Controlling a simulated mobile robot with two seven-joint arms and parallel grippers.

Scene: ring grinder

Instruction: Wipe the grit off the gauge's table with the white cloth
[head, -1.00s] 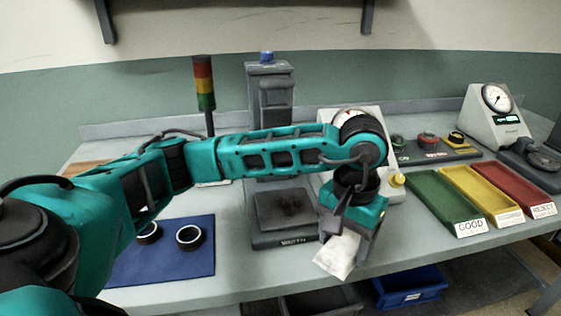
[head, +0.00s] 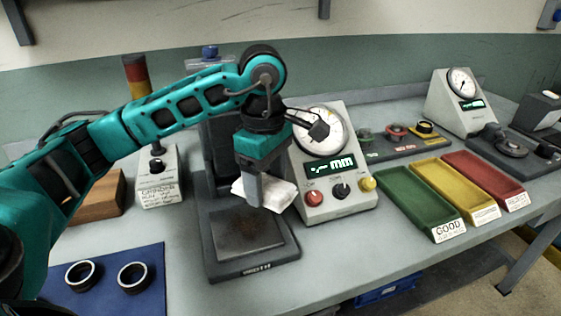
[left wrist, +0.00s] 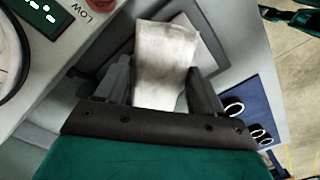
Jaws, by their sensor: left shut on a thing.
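The white cloth (head: 277,193) is folded and held by my left gripper (head: 258,192), which is shut on it. In the left wrist view the cloth (left wrist: 165,60) sticks out from between the fingers of my left gripper (left wrist: 160,88). The cloth hangs above the back right part of the gauge's table (head: 285,251), a dark square platform. A brownish, speckled patch of grit (head: 246,228) lies on the platform's top. I cannot tell whether the cloth touches the table. My right gripper is not in view.
The gauge's readout box (head: 333,165) with dial and knobs stands just right of the gripper. Green (head: 398,196), yellow and red trays lie further right. A labelled control box (head: 157,180) stands behind the mat.

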